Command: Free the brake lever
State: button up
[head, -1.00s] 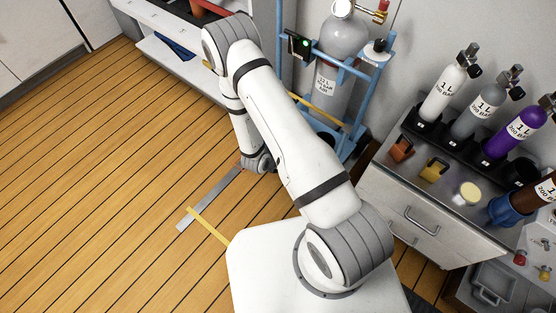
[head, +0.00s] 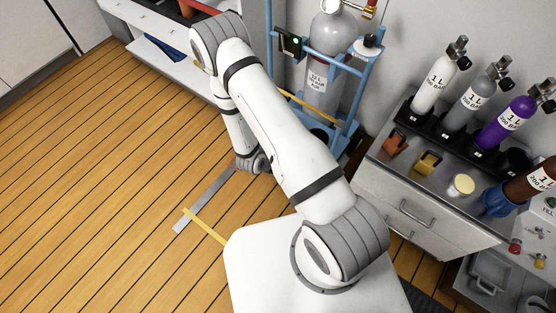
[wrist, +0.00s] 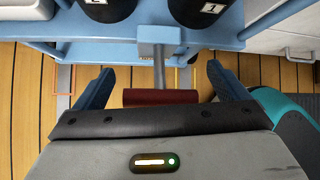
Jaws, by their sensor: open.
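In the wrist view, a lever with a dark red grip (wrist: 160,97) and a grey stem hangs from the blue trolley frame (wrist: 130,33). I take it as the brake lever. My gripper (wrist: 159,67) is open, with one blue finger on each side of the lever. Clear gaps show between the fingers and the red grip. The grip's near side is close to my gripper's body. In the head view, the blue trolley (head: 364,78) holds a large grey gas cylinder (head: 322,75). My arm hides the lever and gripper there.
A metal cabinet (head: 385,205) with several small gas cylinders stands right of the trolley. A white shelf (head: 180,65) is at the back left. The wooden floor (head: 90,180) at left is clear, with grey and yellow strips (head: 205,228). Two dark cylinder bases (wrist: 205,12) sit above the lever.

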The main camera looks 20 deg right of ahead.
jog(key=p+v, duration=0.1)
jog(key=v, duration=0.6)
jog(key=shift+r, duration=0.1)
